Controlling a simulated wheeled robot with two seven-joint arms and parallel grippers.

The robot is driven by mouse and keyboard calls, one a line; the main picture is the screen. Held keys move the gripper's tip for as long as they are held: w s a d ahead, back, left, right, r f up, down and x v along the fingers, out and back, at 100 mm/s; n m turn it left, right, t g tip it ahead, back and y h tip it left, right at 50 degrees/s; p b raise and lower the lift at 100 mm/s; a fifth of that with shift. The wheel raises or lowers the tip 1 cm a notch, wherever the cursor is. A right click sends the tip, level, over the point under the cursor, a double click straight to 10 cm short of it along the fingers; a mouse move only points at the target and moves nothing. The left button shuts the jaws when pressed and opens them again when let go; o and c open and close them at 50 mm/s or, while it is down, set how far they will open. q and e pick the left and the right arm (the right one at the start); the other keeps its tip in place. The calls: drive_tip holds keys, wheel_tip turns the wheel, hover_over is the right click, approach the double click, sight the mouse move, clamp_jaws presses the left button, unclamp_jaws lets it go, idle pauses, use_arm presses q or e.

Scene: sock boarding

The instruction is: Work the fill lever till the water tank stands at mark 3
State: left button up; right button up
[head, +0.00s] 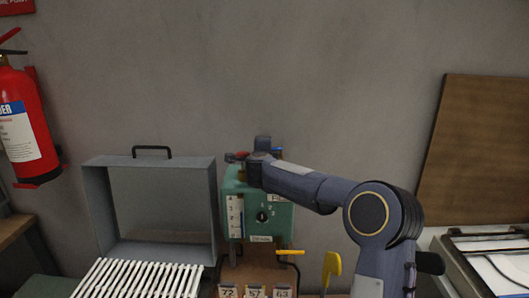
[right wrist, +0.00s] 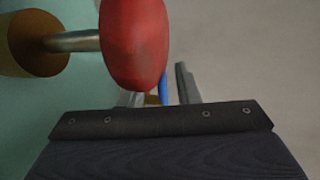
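A green machine box (head: 283,222) stands at the centre of the head view. It has a white numbered strip (head: 235,217) on its left and a dark dial (head: 262,216) on its front. The water level is too small to read. A red knob (head: 236,157) shows at the box top; in the right wrist view a red knob (right wrist: 135,45) sits on a metal rod from a brass hub (right wrist: 32,43). My right gripper (right wrist: 158,92) is open beside the knob, its fingers apart, the left one partly hidden by the knob. My left gripper is out of view.
A grey open-fronted box (head: 150,210) and a white slatted rack (head: 135,279) stand left of the machine. A yellow paddle-shaped piece (head: 331,266) is below right. A fire extinguisher (head: 27,130) hangs at far left. A brown board (head: 480,150) leans at right.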

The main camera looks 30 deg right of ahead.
drive_tip(key=v, duration=0.4)
drive_tip(key=shift+s+a+b, duration=0.15)
drive_tip(key=shift+s+b, duration=0.1)
drive_tip(key=shift+b, duration=0.1)
drive_tip(key=shift+s+r, duration=0.1)
drive_tip(key=shift+a+r, duration=0.1)
drive_tip(key=s+a+r+n+t+y, duration=0.3)
drive_tip(key=s+a+r+n+y, duration=0.1)
drive_tip(key=s+a+n+y, duration=0.75)
drive_tip(key=s+a+f+n+g, duration=0.2)
drive_tip(key=s+f+n+g, duration=0.1)
drive_tip(key=s+f, duration=0.4)
drive_tip(key=s+a+f+n+g, duration=0.2)
drive_tip(key=s+f+n+g, duration=0.2)
drive_tip(key=s, duration=0.9)
drive_tip(key=s+a+f+n+g, duration=0.2)
drive_tip(key=s+f+n+g, duration=0.1)
drive_tip(key=s+f, duration=0.7)
drive_tip(key=shift+s+a+f+n+g+y, duration=0.35)
drive_tip(key=shift+s+a+n+g, duration=0.1)
drive_tip(key=shift+n, duration=0.2)
